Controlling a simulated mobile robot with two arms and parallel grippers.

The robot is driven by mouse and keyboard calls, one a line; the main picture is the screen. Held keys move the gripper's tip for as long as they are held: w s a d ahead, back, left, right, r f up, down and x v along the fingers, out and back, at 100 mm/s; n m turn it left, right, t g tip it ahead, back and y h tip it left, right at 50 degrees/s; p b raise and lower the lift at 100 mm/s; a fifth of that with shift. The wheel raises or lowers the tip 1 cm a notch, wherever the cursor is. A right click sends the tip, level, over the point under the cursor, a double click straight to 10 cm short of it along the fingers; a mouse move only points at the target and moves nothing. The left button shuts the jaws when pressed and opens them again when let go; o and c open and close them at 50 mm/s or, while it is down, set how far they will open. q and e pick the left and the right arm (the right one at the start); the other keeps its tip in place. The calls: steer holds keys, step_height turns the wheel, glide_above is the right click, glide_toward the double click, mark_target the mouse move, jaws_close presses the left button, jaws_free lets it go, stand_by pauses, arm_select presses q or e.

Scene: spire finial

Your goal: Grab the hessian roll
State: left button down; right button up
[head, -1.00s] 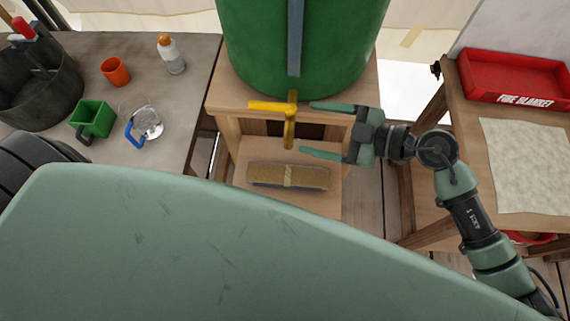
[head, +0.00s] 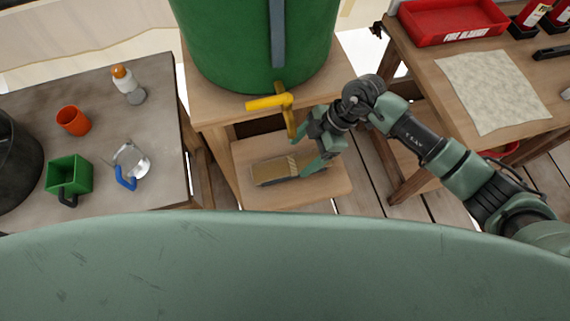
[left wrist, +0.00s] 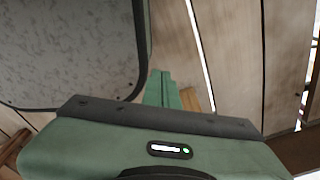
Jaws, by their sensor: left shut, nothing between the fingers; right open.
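The hessian roll (head: 270,172) is a brown roll tied with a light band. It lies on the low wooden shelf (head: 250,200) under the green barrel in the head view. My right gripper (head: 303,157) is open at the roll's right end. Its fingers point down and left, and one finger covers part of that end. I cannot tell whether they touch it. My left gripper (left wrist: 162,85) shows only in the left wrist view, with its fingers together and empty.
The green barrel (head: 250,50) stands above the shelf, and its yellow tap (head: 268,102) juts out close to my right gripper. A table with an orange cup (head: 73,120) and green mug (head: 69,174) is at left. A table with a red tray (head: 450,22) is at right.

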mark_target(293, 161)
steer(key=shift+x, duration=1.05)
steer(key=x, duration=0.2)
steer(key=shift+a+f+p, duration=0.15)
steer(key=shift+f+p, duration=0.15)
steer(key=shift+p, duration=0.05)
steer(key=shift+a+f, duration=0.25)
steer(key=shift+f, duration=0.15)
arm_select(q)
steer(key=shift+w+d+r, duration=0.35)
steer(key=shift+d+r, duration=0.05)
steer(key=shift+r, duration=0.05)
arm_select(e)
jaws_close()
arm_select(q)
steer(key=shift+s, duration=0.1)
arm_select(e)
steer(key=shift+d+r, duration=0.1)
